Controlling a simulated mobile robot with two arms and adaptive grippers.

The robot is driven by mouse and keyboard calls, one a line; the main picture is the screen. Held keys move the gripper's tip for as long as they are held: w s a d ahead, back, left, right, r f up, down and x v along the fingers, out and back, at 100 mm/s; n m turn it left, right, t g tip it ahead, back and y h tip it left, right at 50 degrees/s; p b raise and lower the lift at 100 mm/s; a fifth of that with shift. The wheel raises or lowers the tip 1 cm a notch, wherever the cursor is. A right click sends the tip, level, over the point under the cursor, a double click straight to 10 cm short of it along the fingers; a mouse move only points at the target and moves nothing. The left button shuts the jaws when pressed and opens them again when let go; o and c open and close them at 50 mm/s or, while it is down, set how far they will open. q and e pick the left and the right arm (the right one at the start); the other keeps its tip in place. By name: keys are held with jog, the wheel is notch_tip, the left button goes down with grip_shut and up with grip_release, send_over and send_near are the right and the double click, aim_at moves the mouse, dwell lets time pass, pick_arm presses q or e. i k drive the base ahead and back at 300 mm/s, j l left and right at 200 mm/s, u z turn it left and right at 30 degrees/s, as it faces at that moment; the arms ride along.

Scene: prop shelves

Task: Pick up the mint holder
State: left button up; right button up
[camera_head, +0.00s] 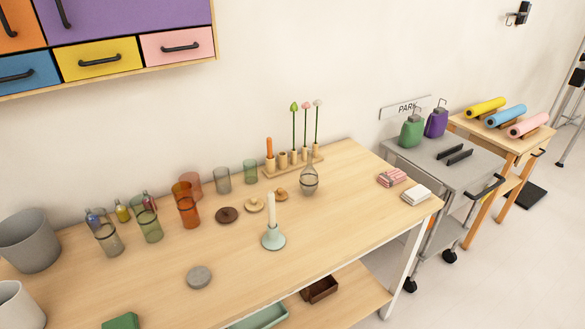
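The mint holder (273,239) is a pale green candle holder with a round base. Neither of my grippers shows in the head view, so nothing touches the holder. The holder's front and base are in clear view.
Wooden lids (255,205) lie behind the holder, and a glass flask (309,180) stands to its right rear. A grey disc (199,277) and several glass tumblers (186,212) are on the left. The table right of the holder is clear.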

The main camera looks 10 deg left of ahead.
aim_at(273, 240)
jog(key=l+u, duration=0.35)
jog(key=l, duration=0.4)
jog(key=l+u, duration=0.3)
jog(key=l, duration=0.45)
